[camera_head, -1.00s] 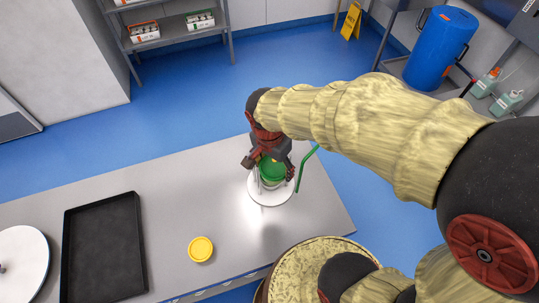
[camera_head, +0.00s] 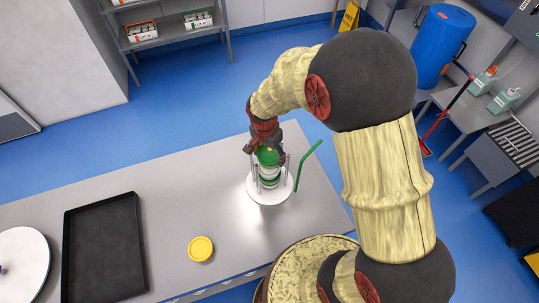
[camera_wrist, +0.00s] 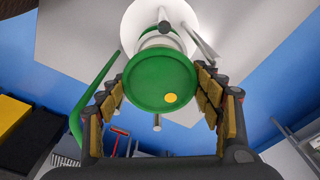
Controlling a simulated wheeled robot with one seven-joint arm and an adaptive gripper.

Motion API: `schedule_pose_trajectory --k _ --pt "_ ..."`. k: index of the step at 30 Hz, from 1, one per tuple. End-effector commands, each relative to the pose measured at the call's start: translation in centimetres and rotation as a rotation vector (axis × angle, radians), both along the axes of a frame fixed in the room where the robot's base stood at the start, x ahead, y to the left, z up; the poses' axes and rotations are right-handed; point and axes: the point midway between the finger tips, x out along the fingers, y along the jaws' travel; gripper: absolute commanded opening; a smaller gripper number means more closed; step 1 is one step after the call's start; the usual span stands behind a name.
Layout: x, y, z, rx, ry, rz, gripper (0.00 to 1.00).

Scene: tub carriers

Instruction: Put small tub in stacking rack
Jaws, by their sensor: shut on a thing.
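My gripper (camera_head: 266,146) is shut on the small tub (camera_head: 267,156), whose green lid faces up. In the wrist view the green lid (camera_wrist: 160,78), with a yellow dot, lies between my gripper's fingers (camera_wrist: 160,100). The stacking rack (camera_head: 270,196) has a round white base with thin upright posts and stands on the table. Its base also shows beyond the tub in the wrist view (camera_wrist: 140,22). The tub is over the base, among the posts. White and green parts show below the lid; I cannot tell whether they include another tub.
A bent green rod (camera_head: 305,166) rises close to the right of the rack. A yellow disc (camera_head: 201,248), a black tray (camera_head: 104,250) and a white round plate (camera_head: 22,262) lie on the grey table (camera_head: 180,205). The tabletop between tray and rack is mostly clear.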

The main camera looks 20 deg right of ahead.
Motion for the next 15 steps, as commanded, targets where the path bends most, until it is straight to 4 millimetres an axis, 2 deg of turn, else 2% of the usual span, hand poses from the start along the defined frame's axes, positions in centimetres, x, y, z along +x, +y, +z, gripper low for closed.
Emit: schedule_pose_trajectory --k 3,15 --pt "0.06 0.03 -0.84 0.0 -0.002 0.0 0.3" --pt "0.08 0.04 -1.4 0.001 -0.003 0.0 0.3"
